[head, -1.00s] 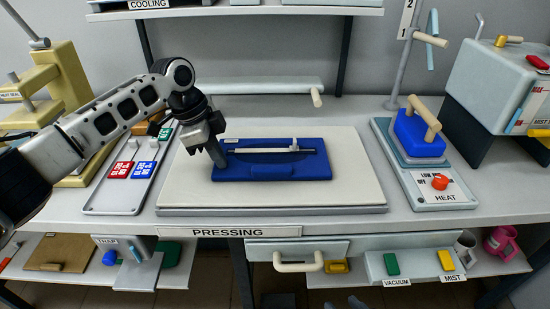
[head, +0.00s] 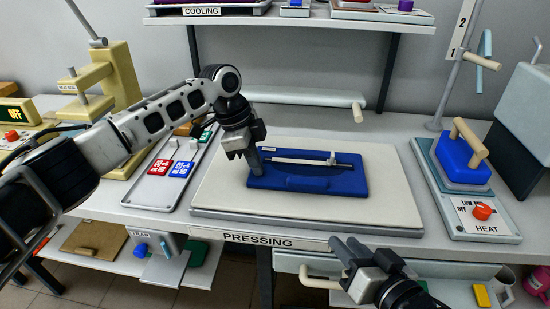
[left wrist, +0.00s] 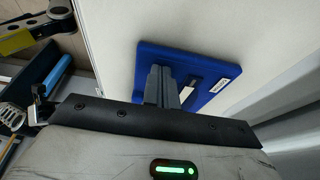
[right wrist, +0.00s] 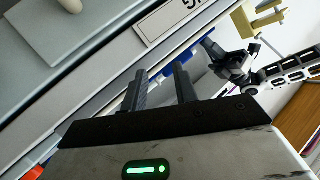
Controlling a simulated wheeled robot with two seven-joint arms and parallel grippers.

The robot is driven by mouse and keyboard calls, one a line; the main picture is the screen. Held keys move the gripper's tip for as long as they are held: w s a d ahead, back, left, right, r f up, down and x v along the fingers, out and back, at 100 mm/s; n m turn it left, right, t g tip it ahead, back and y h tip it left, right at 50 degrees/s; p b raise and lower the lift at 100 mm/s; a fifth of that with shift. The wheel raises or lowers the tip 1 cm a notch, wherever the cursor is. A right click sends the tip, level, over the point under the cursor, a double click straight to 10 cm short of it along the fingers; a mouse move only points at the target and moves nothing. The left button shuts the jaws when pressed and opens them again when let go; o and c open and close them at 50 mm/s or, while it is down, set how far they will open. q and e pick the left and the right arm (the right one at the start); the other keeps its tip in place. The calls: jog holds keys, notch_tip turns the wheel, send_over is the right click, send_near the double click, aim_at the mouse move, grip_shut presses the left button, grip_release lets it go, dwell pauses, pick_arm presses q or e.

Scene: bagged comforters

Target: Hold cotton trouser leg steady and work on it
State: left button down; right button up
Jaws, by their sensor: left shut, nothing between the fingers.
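The blue folded cotton trouser leg (head: 325,180) lies flat on the pale pressing board (head: 215,190). A thin rod with a small pale slider (head: 331,158) lies across it, and a white label sits near its far left corner. My left gripper (head: 255,170) is shut and empty, pointing down at the left end of the cloth; its fingertips look to touch it. The left wrist view shows the closed fingers (left wrist: 162,85) over the blue cloth (left wrist: 190,70). My right gripper (head: 346,245) is open and empty, in front of the bench's front edge; its fingers (right wrist: 160,85) are apart.
A blue iron (head: 462,160) stands on the heat stand at right. A tray with red and blue tags (head: 180,168) lies left of the board. The cooling shelf (head: 290,20) hangs above the back. A drawer handle (head: 318,277) is near my right gripper.

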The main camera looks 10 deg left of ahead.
aim_at(333, 157)
jog(key=w+a+r+y, duration=0.2)
jog(key=w+r, duration=0.3)
jog(key=r, duration=0.2)
jog(key=w+h, duration=0.2)
jog(key=w, duration=0.2)
jog(key=w+f+h, duration=0.1)
jog(key=w+h, duration=0.2)
jog(key=w, duration=0.2)
jog(key=w+a+t+h, duration=0.1)
jog(key=w+h, duration=0.2)
jog(key=w, duration=0.1)
jog(key=shift+w+f+m, duration=0.25)
jog(key=shift+f+m, duration=0.15)
jog(key=shift+w+h, duration=0.45)
jog(key=shift+h, duration=0.25)
grip_shut()
